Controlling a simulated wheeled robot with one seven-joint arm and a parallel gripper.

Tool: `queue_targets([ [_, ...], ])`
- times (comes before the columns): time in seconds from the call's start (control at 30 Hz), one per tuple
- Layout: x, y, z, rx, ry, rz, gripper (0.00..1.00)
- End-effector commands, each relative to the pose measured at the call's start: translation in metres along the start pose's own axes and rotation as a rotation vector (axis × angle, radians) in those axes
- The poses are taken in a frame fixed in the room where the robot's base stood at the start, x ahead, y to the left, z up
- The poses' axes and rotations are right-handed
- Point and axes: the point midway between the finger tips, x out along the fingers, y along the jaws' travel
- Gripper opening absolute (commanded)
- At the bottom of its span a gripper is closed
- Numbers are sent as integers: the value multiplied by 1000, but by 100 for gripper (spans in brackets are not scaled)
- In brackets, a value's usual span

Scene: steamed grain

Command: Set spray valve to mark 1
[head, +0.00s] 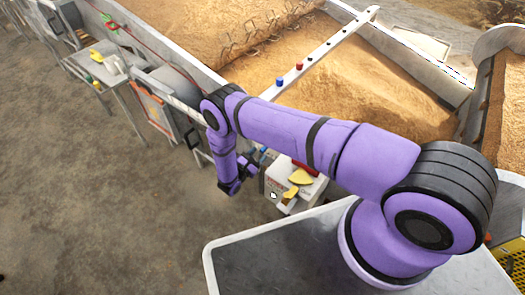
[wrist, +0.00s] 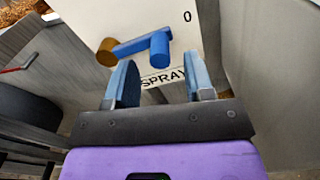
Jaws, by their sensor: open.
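The spray valve shows in the wrist view as a blue lever (wrist: 140,45) on a brass-coloured pivot (wrist: 107,52). The lever runs roughly level to the right from the pivot and ends in a thicker blue grip. It sits on a white panel (wrist: 225,50) with a "0" at upper right and the word "SPRAY" below, partly covered by my gripper. I see no mark 1. My gripper (wrist: 161,80) is open, its two blue fingers apart just below the lever's grip end in the picture. Contact cannot be told. In the head view my arm hides most of the valve area.
A white box (head: 278,182) with yellow scoops (head: 300,177) stands beside my gripper in the head view. A long trough of grain (head: 330,85) lies behind, crossed by a pale bar (head: 325,47) with coloured knobs. Grey side walls (wrist: 275,75) flank the panel. Open floor (head: 90,210) lies left.

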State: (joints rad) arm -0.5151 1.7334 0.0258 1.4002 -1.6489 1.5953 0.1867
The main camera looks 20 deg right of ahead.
Motion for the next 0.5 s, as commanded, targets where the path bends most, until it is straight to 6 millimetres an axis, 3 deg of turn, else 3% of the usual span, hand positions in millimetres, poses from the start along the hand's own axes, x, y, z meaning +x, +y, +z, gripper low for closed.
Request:
queue_targets([
  [0.2,26,0,0,0,0,-1,48],
  [0.5,33,0,0,0,0,0,48],
])
